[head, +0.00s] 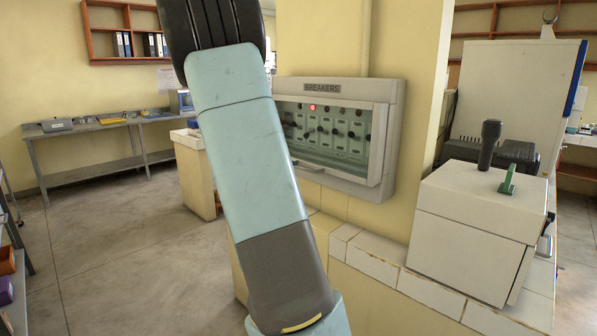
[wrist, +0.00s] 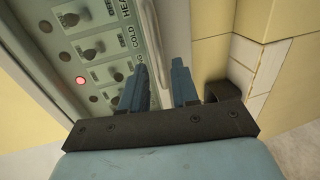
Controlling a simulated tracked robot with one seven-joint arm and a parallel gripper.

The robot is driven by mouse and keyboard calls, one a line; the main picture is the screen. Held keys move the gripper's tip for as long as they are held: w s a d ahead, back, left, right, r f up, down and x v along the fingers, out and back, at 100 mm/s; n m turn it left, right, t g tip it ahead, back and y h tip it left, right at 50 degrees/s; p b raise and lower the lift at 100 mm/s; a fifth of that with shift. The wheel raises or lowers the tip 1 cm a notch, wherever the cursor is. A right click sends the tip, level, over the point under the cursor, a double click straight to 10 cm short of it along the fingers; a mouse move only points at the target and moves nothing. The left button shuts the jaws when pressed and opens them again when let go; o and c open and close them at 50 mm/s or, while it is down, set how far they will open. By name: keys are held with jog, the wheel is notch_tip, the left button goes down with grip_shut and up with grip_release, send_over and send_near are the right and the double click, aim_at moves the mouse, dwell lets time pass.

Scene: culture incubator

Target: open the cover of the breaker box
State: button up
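The breaker box (head: 393,100) is a pale grey wall box labelled BREAKERS, on the yellow pillar in the head view. Its front looks like a clear cover (head: 335,150) in a pale frame, with dark knobs and a lit red lamp behind. I cannot tell for certain whether the cover is fully shut. My arm crosses the box's left part; my gripper does not show in the head view. In the wrist view my gripper (wrist: 162,88) is open, its two blue fingers apart at the box's pale edge (wrist: 152,45). Nothing is clearly held, and contact is unclear.
A white box (head: 470,225) with a dark handle and green lever stands on the tiled ledge (head: 375,262) right of the breaker box. The yellow pillar (head: 415,90) is close behind. A grey bench (head: 100,125) stands far left. The floor (head: 120,240) at left is open.

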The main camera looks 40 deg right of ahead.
aim_at(301, 168)
jog(key=x, duration=0.6)
jog(key=shift+d, duration=0.2)
jog(key=shift+f, duration=0.1)
grip_shut()
